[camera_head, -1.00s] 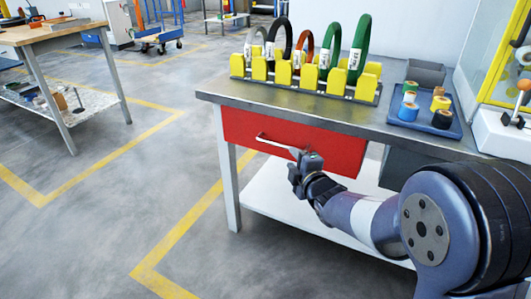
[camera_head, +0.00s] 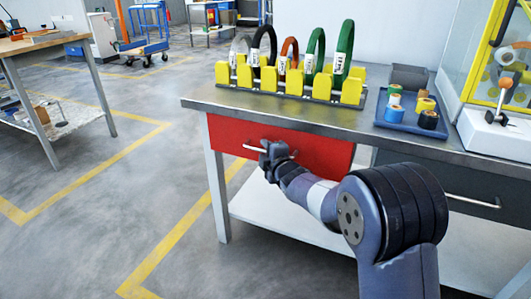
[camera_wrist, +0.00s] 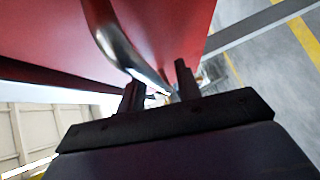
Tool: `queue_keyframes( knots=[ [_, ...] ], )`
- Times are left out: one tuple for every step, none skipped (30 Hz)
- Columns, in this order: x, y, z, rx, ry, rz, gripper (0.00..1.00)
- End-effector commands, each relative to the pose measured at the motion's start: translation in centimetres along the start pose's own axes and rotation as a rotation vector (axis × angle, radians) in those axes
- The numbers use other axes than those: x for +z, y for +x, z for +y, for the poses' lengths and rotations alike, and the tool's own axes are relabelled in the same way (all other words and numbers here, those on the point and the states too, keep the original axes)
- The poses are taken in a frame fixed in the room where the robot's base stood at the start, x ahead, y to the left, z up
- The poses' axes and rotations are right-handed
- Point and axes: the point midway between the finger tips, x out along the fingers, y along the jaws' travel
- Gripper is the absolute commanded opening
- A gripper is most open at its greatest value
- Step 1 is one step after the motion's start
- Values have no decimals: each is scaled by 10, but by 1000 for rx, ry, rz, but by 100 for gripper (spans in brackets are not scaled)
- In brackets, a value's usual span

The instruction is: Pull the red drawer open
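The red drawer (camera_head: 325,154) sits under the left part of the workbench top, its front looking flush and closed. Its silver bar handle (camera_head: 253,149) runs across the front, partly hidden by my gripper (camera_head: 269,154). In the wrist view the handle (camera_wrist: 113,42) comes down from the top and reaches between the two dark fingers of my gripper (camera_wrist: 158,88). The fingers stand apart, with a gap still showing beside the bar. The red drawer front (camera_wrist: 165,28) fills the upper part of that view.
The workbench top (camera_head: 290,112) carries a rack (camera_head: 268,92) with yellow blocks and several coils, and a blue tray (camera_head: 391,124) of tape rolls. A dark drawer (camera_head: 440,178) is to the right. A lower shelf (camera_head: 262,213) lies below.

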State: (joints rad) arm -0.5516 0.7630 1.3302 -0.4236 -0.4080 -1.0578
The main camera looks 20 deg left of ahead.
Motion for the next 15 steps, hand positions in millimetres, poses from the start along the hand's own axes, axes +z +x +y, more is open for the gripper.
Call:
queue_keyframes(
  knots=[
    [0,1,0,0,0,0,33],
    [0,2,0,0,0,0,33],
    [0,2,0,0,0,0,33],
    [0,2,0,0,-1,0,33],
    [0,2,0,0,0,0,33],
    [0,2,0,0,0,0,33],
    [0,2,0,0,0,0,33],
    [0,2,0,0,0,0,33],
    [0,2,0,0,0,0,33],
    [0,2,0,0,0,0,30],
    [0,2,0,0,0,0,28],
    [0,2,0,0,0,0,24],
    [0,2,0,0,0,0,22],
    [0,2,0,0,0,0,19],
    [0,2,0,0,0,0,16]
  ],
)
